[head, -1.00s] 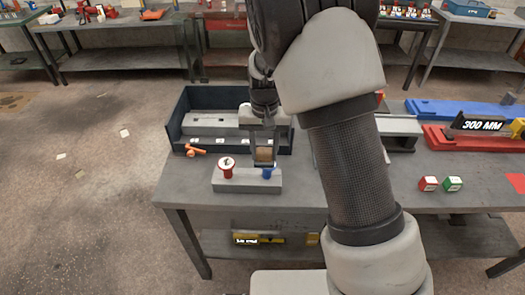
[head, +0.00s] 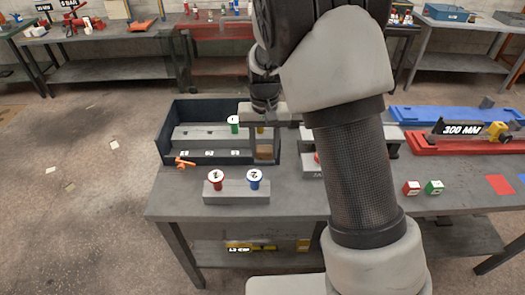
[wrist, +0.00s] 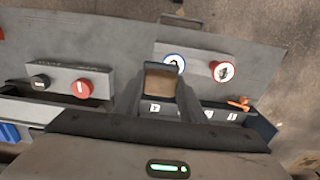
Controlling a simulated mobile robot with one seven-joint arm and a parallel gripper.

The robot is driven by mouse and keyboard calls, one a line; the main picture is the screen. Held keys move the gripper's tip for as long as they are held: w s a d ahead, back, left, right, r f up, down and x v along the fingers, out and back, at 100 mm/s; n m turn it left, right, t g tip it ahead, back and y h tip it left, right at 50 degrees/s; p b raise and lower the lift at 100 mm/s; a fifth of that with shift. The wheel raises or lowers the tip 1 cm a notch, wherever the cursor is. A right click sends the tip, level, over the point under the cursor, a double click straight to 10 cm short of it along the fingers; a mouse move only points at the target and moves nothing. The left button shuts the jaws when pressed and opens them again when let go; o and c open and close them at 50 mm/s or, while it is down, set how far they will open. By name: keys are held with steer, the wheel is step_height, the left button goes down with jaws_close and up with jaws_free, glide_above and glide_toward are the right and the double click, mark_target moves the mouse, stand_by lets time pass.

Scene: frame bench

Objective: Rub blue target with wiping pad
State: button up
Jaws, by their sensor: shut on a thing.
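My gripper (head: 264,146) is shut on a tan block, the wiping pad (head: 264,152), held in front of the dark tray. In the wrist view the pad (wrist: 160,84) sits between the two fingers. A flat blue square (head: 522,177) shows at the right edge of the head view, partly cut off, far from my gripper. A blue-rimmed white knob marked 2 (head: 253,177) stands on a grey block (head: 236,197), nearer the front than the pad. It also shows in the wrist view (wrist: 174,61), partly hidden by my gripper.
A red knob marked 1 (head: 216,178) stands beside the blue one. The dark tray (head: 168,139) holds a stepped rack with a green peg (head: 234,124). An orange item (head: 184,162) lies by it.

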steer(key=shift+r+p, duration=0.5)
steer(key=shift+r, duration=0.6)
